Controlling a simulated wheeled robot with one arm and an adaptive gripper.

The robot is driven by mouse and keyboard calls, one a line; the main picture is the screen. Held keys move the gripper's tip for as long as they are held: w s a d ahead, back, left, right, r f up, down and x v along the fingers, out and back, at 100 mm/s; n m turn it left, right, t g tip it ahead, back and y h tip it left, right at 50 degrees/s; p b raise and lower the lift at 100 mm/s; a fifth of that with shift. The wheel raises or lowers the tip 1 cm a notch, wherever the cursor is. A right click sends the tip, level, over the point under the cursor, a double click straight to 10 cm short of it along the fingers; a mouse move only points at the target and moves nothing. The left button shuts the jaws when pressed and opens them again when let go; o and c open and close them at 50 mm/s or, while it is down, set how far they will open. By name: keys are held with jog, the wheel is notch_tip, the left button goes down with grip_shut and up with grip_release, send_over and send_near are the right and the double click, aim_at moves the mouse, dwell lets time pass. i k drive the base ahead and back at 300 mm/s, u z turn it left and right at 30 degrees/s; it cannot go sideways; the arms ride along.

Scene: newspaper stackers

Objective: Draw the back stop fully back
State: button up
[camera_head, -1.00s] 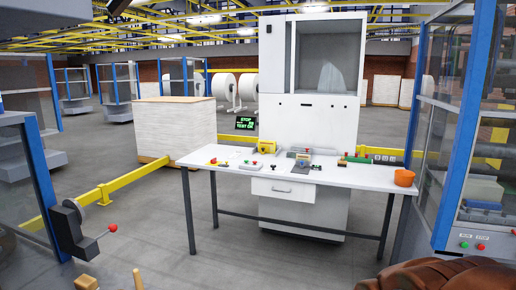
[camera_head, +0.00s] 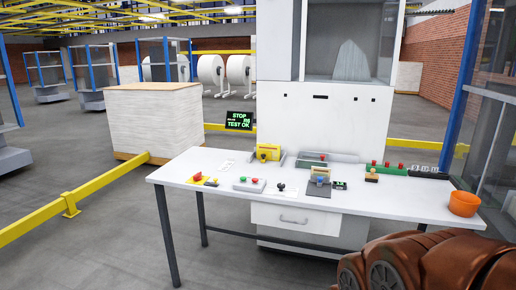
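A white table (camera_head: 225,202) stands ahead with several small fixtures on it. No part is clearly recognisable as the back stop at this distance. A yellow fixture (camera_head: 268,152) stands at the table's back left. A grey and green fixture (camera_head: 312,159) lies along the back middle. A small black knob (camera_head: 281,187) stands left of the plate. My gripper is out of view; only a brown, rounded part shows at the bottom right.
A tall white machine (camera_head: 320,118) stands behind the table. An orange bucket (camera_head: 464,203) sits at the table's right end. A button box (camera_head: 249,185) lies near the front left. A yellow rail (camera_head: 75,200) crosses the left floor. The floor in front of the table is clear.

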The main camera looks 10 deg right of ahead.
aim_at(263, 156)
jog(key=i, duration=1.8)
jog(key=u, duration=2.1)
jog(key=i, duration=1)
jog(key=z, duration=2.2)
